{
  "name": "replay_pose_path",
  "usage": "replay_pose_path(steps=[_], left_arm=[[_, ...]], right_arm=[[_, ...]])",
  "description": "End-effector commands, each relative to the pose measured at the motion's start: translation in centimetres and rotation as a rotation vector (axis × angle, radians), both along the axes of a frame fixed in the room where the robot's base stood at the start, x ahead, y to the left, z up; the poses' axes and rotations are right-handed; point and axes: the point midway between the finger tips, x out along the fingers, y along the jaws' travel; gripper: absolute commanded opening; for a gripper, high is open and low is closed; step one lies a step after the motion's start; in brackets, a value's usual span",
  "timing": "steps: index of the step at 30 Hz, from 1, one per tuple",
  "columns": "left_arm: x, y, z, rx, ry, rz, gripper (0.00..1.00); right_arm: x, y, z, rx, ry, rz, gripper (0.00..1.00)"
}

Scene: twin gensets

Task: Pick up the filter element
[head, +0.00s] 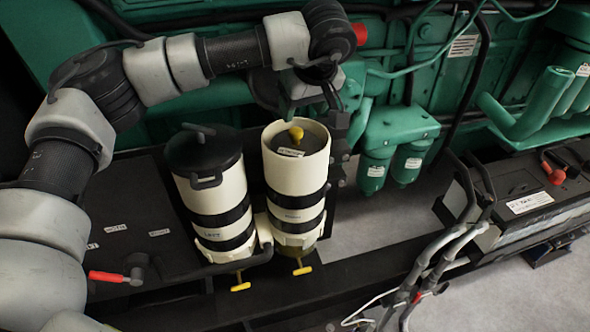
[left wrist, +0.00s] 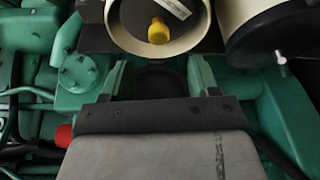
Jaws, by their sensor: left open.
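Two cream filter housings with black bands stand side by side in the head view. The right housing (head: 297,180) has an open top. Inside it is a dark round surface with a yellow knob (head: 296,133) and a white label, which looks like the top of the filter element; its lower part is hidden. The knob also shows in the left wrist view (left wrist: 158,31). My left gripper (head: 308,97) is just behind the open housing's rim. In the left wrist view its jaws (left wrist: 158,76) are apart and empty, with the rim beyond them. My right gripper is not in view.
The left housing (head: 217,195) wears a black lid (head: 203,150) with a handle. The green engine (head: 430,80) stands close behind. A battery (head: 530,205) with cables sits at right. A red-handled valve (head: 108,276) is at lower left. Bare floor shows between.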

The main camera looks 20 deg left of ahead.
Motion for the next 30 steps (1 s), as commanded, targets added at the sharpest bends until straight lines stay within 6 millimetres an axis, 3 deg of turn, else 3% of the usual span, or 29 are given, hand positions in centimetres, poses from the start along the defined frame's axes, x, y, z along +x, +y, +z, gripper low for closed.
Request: replay_pose_path(steps=[11,18,27,30], left_arm=[[1.1,1.0,-3.5,-0.003,0.004,0.003,0.60],[2.0,1.8,-6.7,-0.004,0.003,0.003,0.60],[2.2,1.9,-7.4,-0.006,0.000,0.002,0.60],[2.1,1.9,-7.4,-0.006,0.000,0.002,0.45]], right_arm=[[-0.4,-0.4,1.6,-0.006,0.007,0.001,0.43],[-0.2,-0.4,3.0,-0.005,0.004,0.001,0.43],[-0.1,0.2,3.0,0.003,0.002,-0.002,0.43],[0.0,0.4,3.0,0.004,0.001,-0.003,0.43]])
